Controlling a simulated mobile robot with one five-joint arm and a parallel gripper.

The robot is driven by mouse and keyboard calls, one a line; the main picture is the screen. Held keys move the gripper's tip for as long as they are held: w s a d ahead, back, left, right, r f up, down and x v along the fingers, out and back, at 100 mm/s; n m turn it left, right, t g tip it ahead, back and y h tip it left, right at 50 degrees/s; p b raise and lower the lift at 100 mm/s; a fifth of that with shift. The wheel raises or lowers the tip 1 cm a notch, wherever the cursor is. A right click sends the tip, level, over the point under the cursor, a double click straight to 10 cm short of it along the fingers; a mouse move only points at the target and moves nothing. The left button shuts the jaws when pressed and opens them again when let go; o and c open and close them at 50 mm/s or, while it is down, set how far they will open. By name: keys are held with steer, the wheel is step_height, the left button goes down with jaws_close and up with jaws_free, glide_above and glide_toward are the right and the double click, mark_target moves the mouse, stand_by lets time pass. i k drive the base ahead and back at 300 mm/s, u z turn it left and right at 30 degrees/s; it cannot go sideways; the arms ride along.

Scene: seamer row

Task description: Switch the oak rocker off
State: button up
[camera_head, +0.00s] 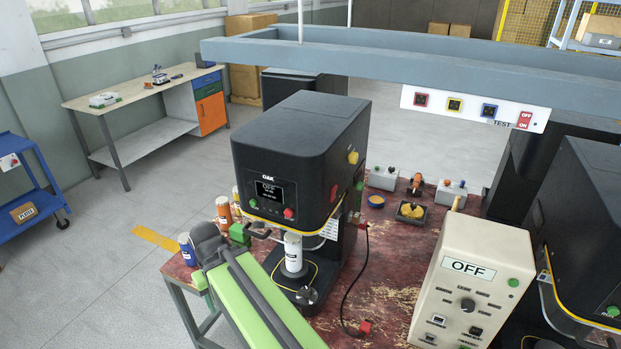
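The black machine marked OAK (300,150) stands on the red worn bench. Its front display (269,191) appears to read OFF, with a green button (253,203) at left and a red one (289,213) at right. Red, yellow and green controls show on its right side. I cannot tell which of these is the oak rocker. My green and grey arm rises from the bottom to the machine's left front.
A white can (292,252) stands under the machine's head. An overhead beam carries a strip with a TEST rocker (524,120). Bottles (187,250) stand left of the machine.

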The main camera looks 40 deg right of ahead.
mark_target(332, 192)
steer(key=u, duration=0.4)
steer(key=k, duration=1.35)
steer(key=u, duration=0.15)
steer(key=i, duration=0.8)
steer(key=z, duration=0.1)
